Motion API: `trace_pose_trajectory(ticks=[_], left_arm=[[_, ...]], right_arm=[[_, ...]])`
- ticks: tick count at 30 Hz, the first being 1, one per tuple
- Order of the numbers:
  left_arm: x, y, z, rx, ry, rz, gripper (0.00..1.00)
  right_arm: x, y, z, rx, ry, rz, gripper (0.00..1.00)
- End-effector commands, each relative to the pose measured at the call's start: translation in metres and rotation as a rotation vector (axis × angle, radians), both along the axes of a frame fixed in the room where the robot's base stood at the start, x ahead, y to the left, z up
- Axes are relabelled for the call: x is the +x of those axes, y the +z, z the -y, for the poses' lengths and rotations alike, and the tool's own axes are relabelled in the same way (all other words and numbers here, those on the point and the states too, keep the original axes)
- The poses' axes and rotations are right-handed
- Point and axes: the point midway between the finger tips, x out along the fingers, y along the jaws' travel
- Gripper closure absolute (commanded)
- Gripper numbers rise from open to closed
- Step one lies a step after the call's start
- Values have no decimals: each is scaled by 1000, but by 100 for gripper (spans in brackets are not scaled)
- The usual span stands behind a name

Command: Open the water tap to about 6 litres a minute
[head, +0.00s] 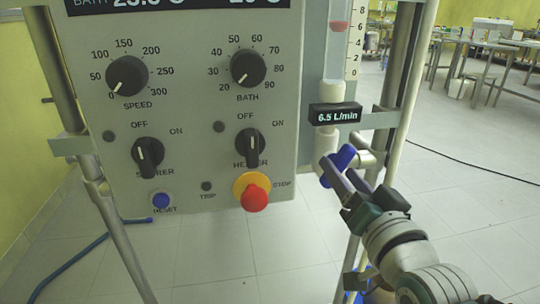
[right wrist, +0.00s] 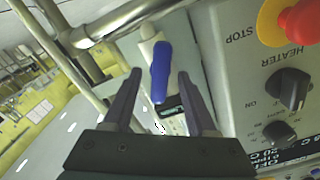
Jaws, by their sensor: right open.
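The blue water tap handle (head: 343,158) sits under the flow meter on the right of the control panel. The flow display (head: 335,116) reads 6.5 L/min. Above it, the red float (head: 339,27) shows in the clear flow tube. My right gripper (head: 334,172) is at the tap handle. In the right wrist view the blue handle (right wrist: 161,72) lies between the spread fingers of the right gripper (right wrist: 158,82), with gaps at both sides. My left gripper is not in view.
The grey control panel (head: 190,90) with knobs and a red stop button (head: 254,198) is left of the tap. A metal frame post (head: 408,75) stands close on the right.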

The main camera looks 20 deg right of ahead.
Motion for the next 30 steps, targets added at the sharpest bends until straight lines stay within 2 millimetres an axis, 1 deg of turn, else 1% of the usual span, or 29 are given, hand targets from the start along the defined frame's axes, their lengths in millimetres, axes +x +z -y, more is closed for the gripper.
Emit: trace_pose_trajectory(ticks=[1,6,9,12,16,30], left_arm=[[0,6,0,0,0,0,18],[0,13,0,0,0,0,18],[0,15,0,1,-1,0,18],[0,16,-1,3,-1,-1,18],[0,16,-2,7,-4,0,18],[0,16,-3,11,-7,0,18]], right_arm=[[-12,2,-3,1,1,-3,43],[-45,2,-11,0,1,-3,43],[-59,1,-15,0,1,-2,43],[-68,1,-17,1,0,-1,43],[-71,1,-18,1,0,2,43],[-71,0,-17,0,0,1,43]])
